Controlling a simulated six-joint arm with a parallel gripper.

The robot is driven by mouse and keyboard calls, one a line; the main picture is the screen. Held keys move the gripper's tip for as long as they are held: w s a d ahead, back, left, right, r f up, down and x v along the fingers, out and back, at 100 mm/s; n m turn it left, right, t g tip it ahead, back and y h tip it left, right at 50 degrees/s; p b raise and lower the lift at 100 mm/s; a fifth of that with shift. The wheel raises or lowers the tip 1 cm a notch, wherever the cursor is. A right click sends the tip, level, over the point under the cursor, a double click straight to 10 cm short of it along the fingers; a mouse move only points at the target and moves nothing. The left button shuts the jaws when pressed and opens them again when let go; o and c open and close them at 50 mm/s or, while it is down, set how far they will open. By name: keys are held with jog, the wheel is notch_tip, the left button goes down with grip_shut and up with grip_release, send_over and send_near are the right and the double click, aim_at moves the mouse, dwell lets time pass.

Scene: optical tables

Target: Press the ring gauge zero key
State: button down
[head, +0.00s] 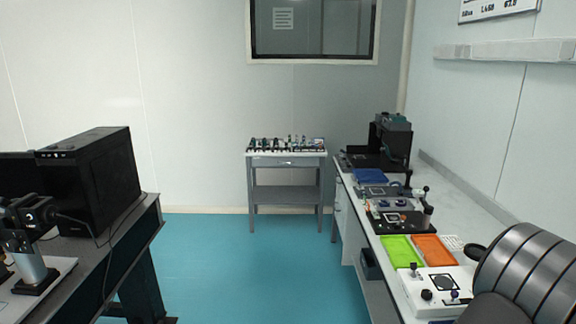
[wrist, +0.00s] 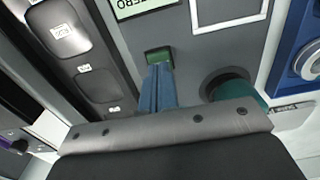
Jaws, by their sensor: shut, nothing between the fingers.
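In the wrist view, a small green key (wrist: 158,56) is set in a grey panel (wrist: 205,55). A white label (wrist: 140,6) above it reads ZERO, upside down and partly cut off. My gripper (wrist: 159,70) is shut and empty. Its blue-grey fingers point up the picture, with the tips at the key's lower edge and hiding part of it. I cannot tell whether they touch it or whether it is pressed in. A dark round opening with a teal rim (wrist: 230,85) lies to the right of the fingers. In the head view I cannot make out the key or my gripper.
In the wrist view, a dark tray with labelled recesses (wrist: 65,35) lies left and a blue part with a pale ring (wrist: 308,60) right. In the head view, the right bench holds a green tray (head: 402,252), an orange tray (head: 435,250) and several devices. My arm covers its near end.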

jog(key=shift+f, duration=0.55)
dwell(0.5)
notch_tip(320, 180, up, 8)
dwell(0.9)
jog(key=shift+f, duration=4)
notch_tip(320, 180, up, 14)
